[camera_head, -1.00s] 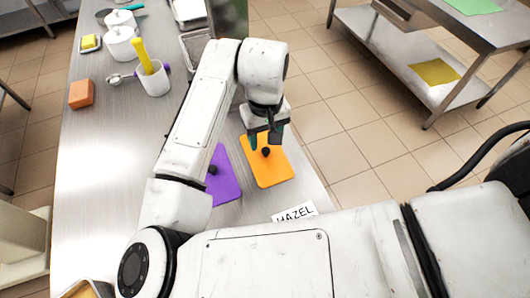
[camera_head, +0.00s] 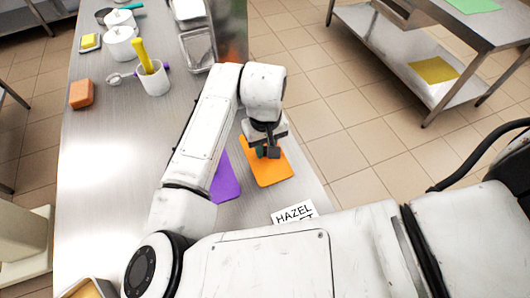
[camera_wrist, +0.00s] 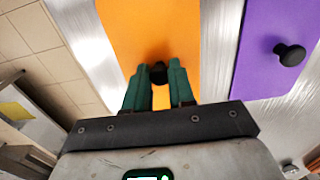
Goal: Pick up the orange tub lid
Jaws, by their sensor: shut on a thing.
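The orange tub lid (camera_head: 273,172) lies flat on the steel table, near its right edge. In the wrist view the orange lid (camera_wrist: 150,30) has a dark round knob (camera_wrist: 158,74) at its middle. My gripper (camera_head: 267,152) is directly over the lid with its fingers down at the knob. In the wrist view the two green fingertips of my gripper (camera_wrist: 159,76) are shut on the knob from both sides. In the head view the fingers hide the knob.
A purple lid (camera_head: 226,180) with its own dark knob (camera_wrist: 289,54) lies close beside the orange one. A HAZEL label card (camera_head: 294,214) is nearer to me. A white cup (camera_head: 153,80) with a yellow-handled tool, an orange-brown block (camera_head: 81,94) and white pots stand farther back.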

